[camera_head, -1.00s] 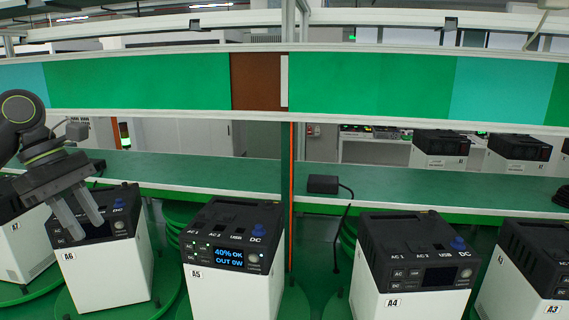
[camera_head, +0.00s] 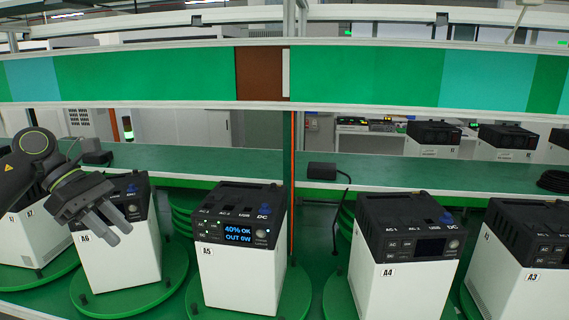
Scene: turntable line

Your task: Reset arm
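My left gripper (camera_head: 118,234) reaches in from the left, in front of the power station A6 (camera_head: 120,262). Its two grey fingers point down and to the right, with a narrow gap between them and nothing held. It hides part of A6's dark top and front panel. I cannot tell whether it touches A6. The power station A5 (camera_head: 240,275), right of it, has a lit screen (camera_head: 238,233) reading 40% OK, OUT 0W. My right gripper is not in view.
Power stations A4 (camera_head: 400,285) and A3 (camera_head: 525,280) stand to the right; A4's screen is dark. A7 (camera_head: 30,240) is partly behind my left arm. Green round turntable plates carry the units. A green shelf (camera_head: 225,160) holds black adapters behind them.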

